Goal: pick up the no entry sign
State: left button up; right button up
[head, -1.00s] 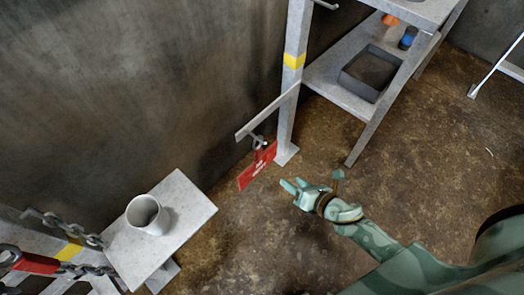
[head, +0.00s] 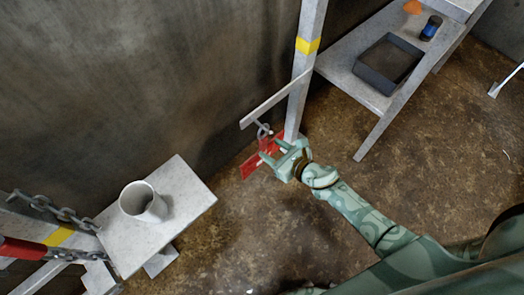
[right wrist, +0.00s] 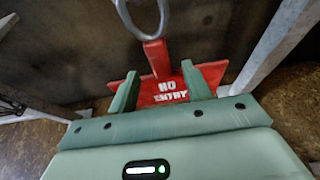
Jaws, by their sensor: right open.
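The red no entry sign (head: 250,169) hangs from a grey ring (head: 263,131) under a metal bar (head: 275,100) beside the post. In the right wrist view the sign (right wrist: 165,93) shows white "NO ENTRY" lettering and a narrow red stem (right wrist: 157,58) running up to the ring (right wrist: 146,18). My right gripper (head: 271,150) is open at the sign. Its two fingers, seen in the right wrist view (right wrist: 159,76), stand one on each side of the stem and overlap the sign's face. Contact cannot be told. My left gripper is out of view.
A grey post (head: 298,85) with a yellow band stands close by the sign. A shelf (head: 345,60) with a dark tray (head: 362,73) is to the right. At lower left are a small table (head: 190,205) with a white cup (head: 143,203) and a chain (head: 50,207).

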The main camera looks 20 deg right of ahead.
aim_at(265, 144)
jog(key=shift+x, duration=0.75)
jog(key=x, duration=0.2)
jog(key=b+x, duration=0.1)
jog(key=x, duration=0.1)
jog(key=shift+w+a+r+b, duration=0.1)
jog(key=shift+w+a+b, duration=0.15)
jog(key=shift+w, duration=0.35)
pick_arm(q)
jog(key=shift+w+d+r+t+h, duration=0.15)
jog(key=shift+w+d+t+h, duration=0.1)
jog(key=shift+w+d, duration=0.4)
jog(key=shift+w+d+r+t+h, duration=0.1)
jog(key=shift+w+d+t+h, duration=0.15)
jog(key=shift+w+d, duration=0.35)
pick_arm(e)
jog(key=shift+r, duration=0.15)
grip_shut()
